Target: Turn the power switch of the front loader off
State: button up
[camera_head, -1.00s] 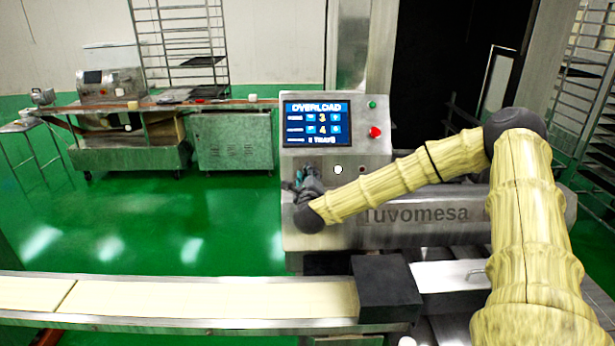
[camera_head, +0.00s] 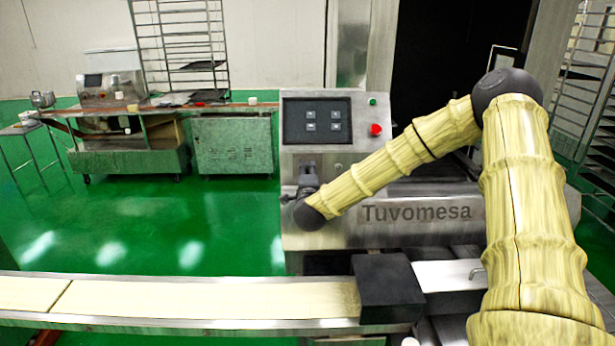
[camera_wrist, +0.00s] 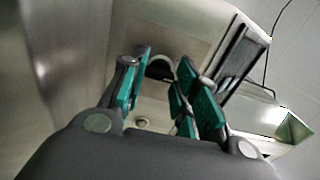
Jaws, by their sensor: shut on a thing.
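The front loader (camera_head: 420,213), marked "Tuvomesa", stands right of centre in the head view. The screen (camera_head: 317,122) on its control panel is dark with faint icons. A red button (camera_head: 376,130) and a small green button (camera_head: 372,102) sit right of the screen. My gripper (camera_head: 308,168) is at the panel's lower left, below the screen, and covers the power switch there. In the wrist view, my gripper (camera_wrist: 166,72) has its green-padded fingers around a dark rounded knob (camera_wrist: 160,66), which looks like the switch. Its exact angle is hard to see.
A conveyor belt (camera_head: 200,298) with a black block (camera_head: 388,288) runs across the front. A steel worktable (camera_head: 232,143) and a tray rack (camera_head: 185,50) stand at the back left. The green floor (camera_head: 170,220) between is clear.

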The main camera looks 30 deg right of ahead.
jog(key=n, duration=0.4)
jog(key=shift+f+n+b, duration=0.15)
jog(key=shift+n+b, duration=0.15)
jog(key=shift+n, duration=2.1)
jog(key=shift+s+f, duration=0.1)
jog(key=shift+f, duration=0.05)
jog(key=o, duration=1)
jog(key=v, duration=1.2)
